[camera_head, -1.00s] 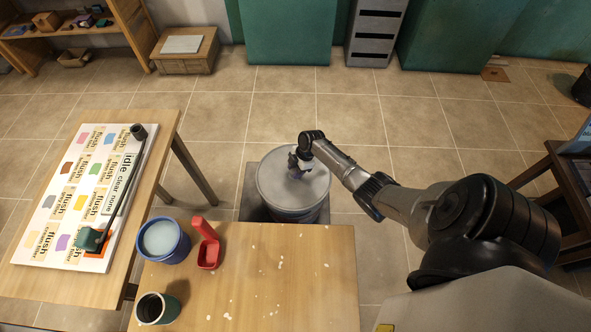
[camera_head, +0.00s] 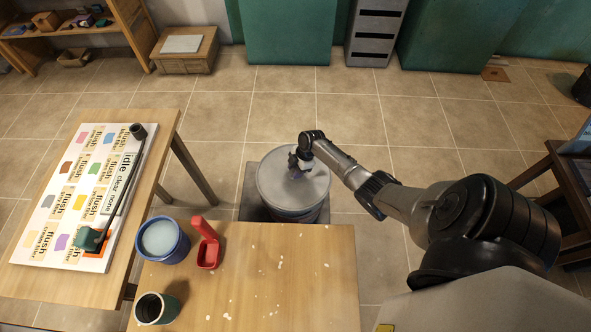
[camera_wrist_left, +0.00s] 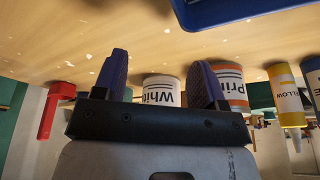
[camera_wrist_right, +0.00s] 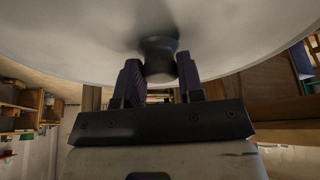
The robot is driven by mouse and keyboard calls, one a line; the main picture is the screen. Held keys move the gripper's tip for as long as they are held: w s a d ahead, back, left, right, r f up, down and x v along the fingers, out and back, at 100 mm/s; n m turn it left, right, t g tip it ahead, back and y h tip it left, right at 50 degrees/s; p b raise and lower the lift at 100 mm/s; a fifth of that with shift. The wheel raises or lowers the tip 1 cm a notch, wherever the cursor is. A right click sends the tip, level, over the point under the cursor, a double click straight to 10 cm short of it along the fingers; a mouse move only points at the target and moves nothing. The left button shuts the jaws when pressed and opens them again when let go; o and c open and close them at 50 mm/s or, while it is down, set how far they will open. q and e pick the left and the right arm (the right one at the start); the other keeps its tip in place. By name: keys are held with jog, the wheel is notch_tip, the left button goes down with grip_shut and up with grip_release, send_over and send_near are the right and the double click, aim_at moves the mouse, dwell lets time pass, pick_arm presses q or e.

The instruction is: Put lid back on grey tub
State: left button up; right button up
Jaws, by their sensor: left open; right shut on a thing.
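The grey tub (camera_head: 292,214) stands on a dark grey base beyond the wooden table. Its round grey lid (camera_head: 285,192) lies over the tub's top and hides the opening; whether it is fully seated I cannot tell. My right gripper (camera_head: 300,165) is above the lid, shut on its dark knob. The right wrist view shows the knob (camera_wrist_right: 158,58) between the two fingers, with the lid's pale surface (camera_wrist_right: 70,45) around it. My left gripper (camera_wrist_left: 165,80) shows only in its own wrist view, open and empty.
The wooden table (camera_head: 270,285) holds a blue tub (camera_head: 162,240), a red scoop (camera_head: 208,252) and a dark-mouthed pot (camera_head: 155,308). A panel of labelled swatches (camera_head: 85,200) lies on the left table. The wooden table's right half is clear apart from pale specks.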

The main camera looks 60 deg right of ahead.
pick_arm(q)
jog(key=shift+a, duration=0.1)
pick_arm(e)
jog(key=o, duration=1)
jog(key=shift+o, duration=0.3)
jog(key=shift+o, duration=0.5)
pick_arm(q)
jog(key=shift+d, duration=0.2)
pick_arm(e)
jog(key=o, duration=0.4)
pick_arm(q)
jog(key=shift+r, duration=0.15)
pick_arm(e)
jog(key=shift+r, duration=0.15)
